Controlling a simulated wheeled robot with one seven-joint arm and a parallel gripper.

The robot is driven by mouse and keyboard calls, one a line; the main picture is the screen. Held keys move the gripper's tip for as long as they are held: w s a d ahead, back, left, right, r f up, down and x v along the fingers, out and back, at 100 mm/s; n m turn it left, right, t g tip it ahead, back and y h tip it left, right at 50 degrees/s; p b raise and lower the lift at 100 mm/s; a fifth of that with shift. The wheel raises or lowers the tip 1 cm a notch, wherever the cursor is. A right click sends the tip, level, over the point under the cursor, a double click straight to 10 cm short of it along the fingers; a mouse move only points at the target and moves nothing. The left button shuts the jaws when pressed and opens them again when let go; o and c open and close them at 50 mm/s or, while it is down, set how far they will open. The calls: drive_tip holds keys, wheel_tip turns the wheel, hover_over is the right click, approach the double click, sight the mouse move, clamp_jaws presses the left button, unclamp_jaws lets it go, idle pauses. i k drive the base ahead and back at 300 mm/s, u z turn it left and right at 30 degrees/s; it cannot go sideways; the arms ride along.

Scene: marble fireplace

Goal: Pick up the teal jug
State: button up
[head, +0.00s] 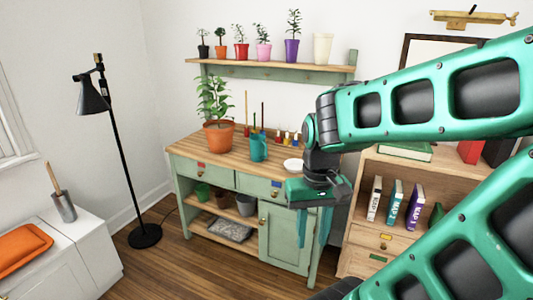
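The teal jug (258,148) stands upright on the wooden top of the green cabinet (290,230), right of a potted plant. Thin sticks or brush handles show above it; I cannot tell whether they stand in it or behind it. My gripper (313,232) hangs pointing down in front of the cabinet's right side, to the right of and lower in the picture than the jug. Its two teal fingers are apart with nothing seen between them. It does not touch the jug.
A plant in an orange pot (218,136) is left of the jug. A white bowl (293,165) and small coloured bottles (287,137) are to its right. A shelf (275,72) with several pots hangs above. A bookcase (375,235) stands right, a black lamp (118,150) left.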

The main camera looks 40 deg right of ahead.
sight(258, 144)
drive_tip(key=z, duration=0.95)
drive_tip(key=i, duration=1.5)
